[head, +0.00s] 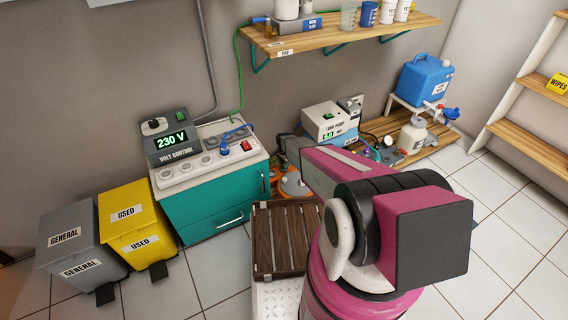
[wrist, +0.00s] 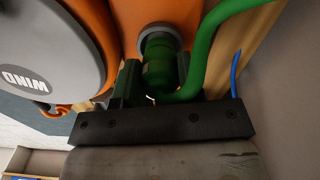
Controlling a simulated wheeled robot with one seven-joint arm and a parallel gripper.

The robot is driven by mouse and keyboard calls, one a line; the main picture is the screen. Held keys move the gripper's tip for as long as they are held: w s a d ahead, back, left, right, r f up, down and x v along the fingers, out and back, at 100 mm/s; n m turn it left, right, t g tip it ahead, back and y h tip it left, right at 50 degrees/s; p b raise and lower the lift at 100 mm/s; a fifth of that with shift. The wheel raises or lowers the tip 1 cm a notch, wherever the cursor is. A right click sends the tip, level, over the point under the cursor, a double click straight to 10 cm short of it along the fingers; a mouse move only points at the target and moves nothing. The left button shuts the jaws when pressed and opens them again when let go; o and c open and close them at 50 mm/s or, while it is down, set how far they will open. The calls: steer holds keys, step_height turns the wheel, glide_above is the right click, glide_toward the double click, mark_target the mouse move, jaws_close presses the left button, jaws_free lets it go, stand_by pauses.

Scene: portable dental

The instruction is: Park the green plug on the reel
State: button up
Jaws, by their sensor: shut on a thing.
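The green plug (wrist: 158,66) is between the fingers of my gripper (wrist: 157,82) in the wrist view, with its thick green cable (wrist: 205,50) curving up to the right. My gripper is shut on the plug. The plug's far end meets a grey round holder (wrist: 158,36) on the orange body of the reel (wrist: 118,22); I cannot tell how deep it sits. The reel's grey disc (wrist: 50,50) reads "WIND" upside down at the left.
A teal cabinet (head: 210,207) with the volt control box (head: 168,138) stands left of the reel. A brown slatted crate lid (head: 285,238) lies in front. The tank pump (head: 330,122) is behind. A blue cable (wrist: 235,72) passes right of the plug in the wrist view.

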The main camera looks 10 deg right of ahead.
steer(key=shift+f, duration=0.55)
steer(key=o, duration=1)
steer(key=shift+o, duration=0.2)
steer(key=shift+r, duration=0.15)
